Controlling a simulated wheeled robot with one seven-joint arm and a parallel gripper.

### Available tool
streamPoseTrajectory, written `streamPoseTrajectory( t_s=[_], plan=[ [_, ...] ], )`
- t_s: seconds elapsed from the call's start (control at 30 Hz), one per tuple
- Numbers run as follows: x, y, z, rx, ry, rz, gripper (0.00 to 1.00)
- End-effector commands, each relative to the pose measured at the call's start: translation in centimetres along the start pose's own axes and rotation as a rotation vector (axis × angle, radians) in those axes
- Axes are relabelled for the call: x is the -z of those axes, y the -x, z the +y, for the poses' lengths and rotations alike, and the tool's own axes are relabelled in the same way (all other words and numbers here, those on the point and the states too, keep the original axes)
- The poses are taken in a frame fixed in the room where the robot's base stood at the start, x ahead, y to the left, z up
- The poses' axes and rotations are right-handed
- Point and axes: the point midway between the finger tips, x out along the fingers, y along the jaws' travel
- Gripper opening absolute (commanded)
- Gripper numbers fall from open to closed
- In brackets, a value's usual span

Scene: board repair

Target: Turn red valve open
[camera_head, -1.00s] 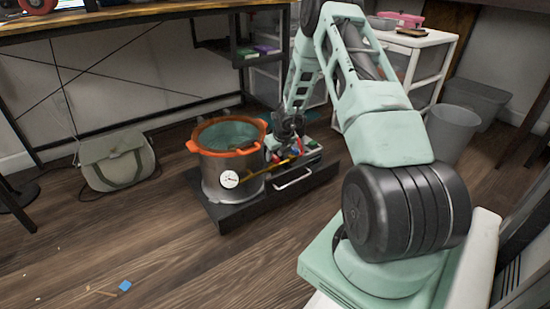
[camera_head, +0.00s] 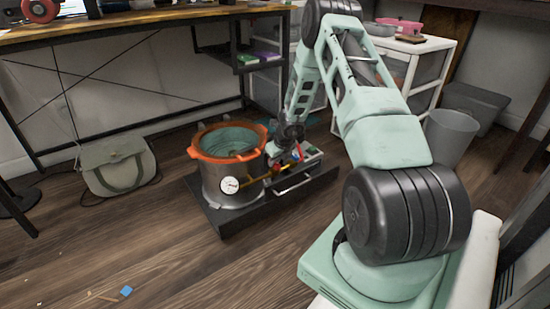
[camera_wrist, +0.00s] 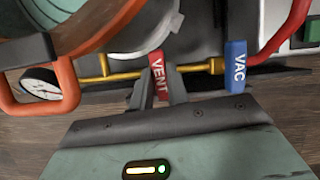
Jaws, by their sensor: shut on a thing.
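The red valve handle (camera_wrist: 156,66), lettered VENT, sits on a thin yellow pipe (camera_wrist: 122,76) beside the pot. In the wrist view it points across the pipe, toward my gripper. My gripper (camera_wrist: 160,90) is shut on this handle, one finger on each side. In the head view my gripper (camera_head: 291,140) is low at the right side of the pot, and the valve is too small to judge there. A blue handle (camera_wrist: 236,66), lettered VAC, stands to the right of the red one and apart from my fingers.
The steel pot (camera_head: 222,186) has an orange rim and a round gauge (camera_head: 229,185). It stands on a dark base (camera_head: 233,221) on the wood floor. A red hose (camera_wrist: 288,38) curves at the right in the wrist view. A green bag (camera_head: 117,166) lies left.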

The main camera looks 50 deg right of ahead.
Motion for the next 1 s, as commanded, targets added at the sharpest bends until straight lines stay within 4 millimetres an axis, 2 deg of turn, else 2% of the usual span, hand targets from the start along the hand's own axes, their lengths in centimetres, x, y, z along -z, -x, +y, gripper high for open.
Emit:
streamPoseTrajectory(
  t_s=[0.03,0.3,1.0],
  plan=[
    [-0.08,0.50,-0.07,-0.011,0.024,0.003,0.00],
    [-0.21,0.76,-0.16,-0.098,0.233,0.004,0.00],
    [-0.12,-0.13,-0.58,-0.351,0.849,0.003,0.00]
  ],
)
